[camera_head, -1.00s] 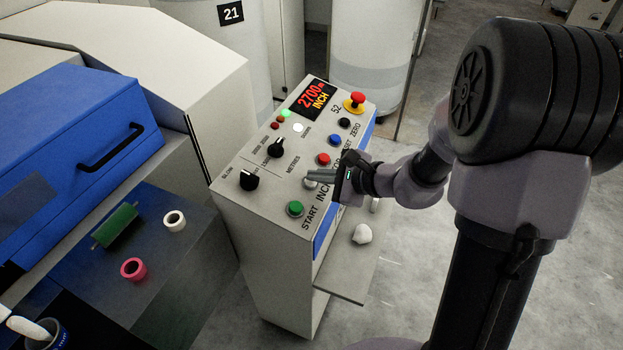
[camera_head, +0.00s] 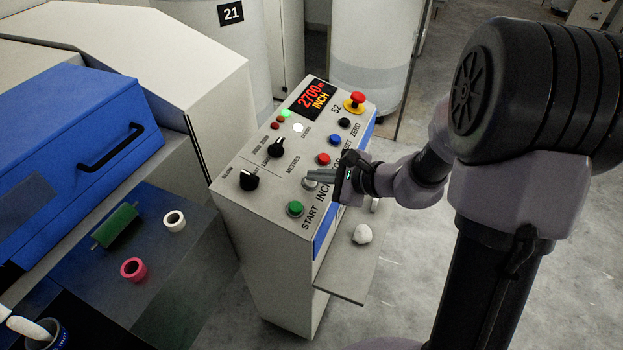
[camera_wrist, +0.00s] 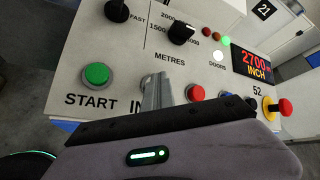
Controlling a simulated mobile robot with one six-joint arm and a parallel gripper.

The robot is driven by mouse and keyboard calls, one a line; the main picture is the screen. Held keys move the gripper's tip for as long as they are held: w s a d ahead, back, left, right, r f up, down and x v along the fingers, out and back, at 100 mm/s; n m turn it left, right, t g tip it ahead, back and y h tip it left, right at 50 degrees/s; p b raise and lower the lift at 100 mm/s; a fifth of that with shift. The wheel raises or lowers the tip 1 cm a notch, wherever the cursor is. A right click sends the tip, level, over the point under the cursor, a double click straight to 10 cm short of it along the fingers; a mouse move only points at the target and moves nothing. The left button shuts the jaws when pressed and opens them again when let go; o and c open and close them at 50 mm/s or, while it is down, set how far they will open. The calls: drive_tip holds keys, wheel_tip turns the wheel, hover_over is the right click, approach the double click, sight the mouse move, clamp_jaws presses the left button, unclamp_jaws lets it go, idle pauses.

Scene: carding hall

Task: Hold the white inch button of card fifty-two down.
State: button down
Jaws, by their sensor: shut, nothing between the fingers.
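The control panel of card 52 (camera_head: 243,205) stands in the middle of the head view. Its white inch button (camera_head: 309,184) sits between the green start button (camera_head: 295,208) and a red button (camera_head: 323,159); only its edge shows. My gripper (camera_head: 310,175) is shut and empty, its fingertips over the inch button and covering most of it. In the wrist view my fingers (camera_wrist: 158,78) point at that spot, beside the start button (camera_wrist: 96,76). The display (camera_head: 312,98) reads 2700 m and INCH. The fingertip contact itself is hidden.
A black button (camera_head: 344,122), a blue button (camera_head: 334,139) and a red mushroom stop (camera_head: 356,101) lie further up the panel. Two black knobs, one at the front left (camera_head: 249,180), stand beside them. A white lump (camera_head: 362,234) lies on the side shelf (camera_head: 345,284).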

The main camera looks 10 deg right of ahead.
drive_tip(key=shift+s+d+r+p, duration=0.15)
drive_tip(key=shift+r+p, duration=0.4)
drive_tip(key=shift+r, duration=0.3)
drive_tip(key=r+p, duration=0.2)
drive_tip(key=r, duration=0.1)
drive_tip(key=d+r+p, duration=0.1)
drive_tip(key=shift+s+r+p, duration=0.3)
drive_tip(key=shift+s+r, duration=0.05)
drive_tip(key=shift+r, duration=0.05)
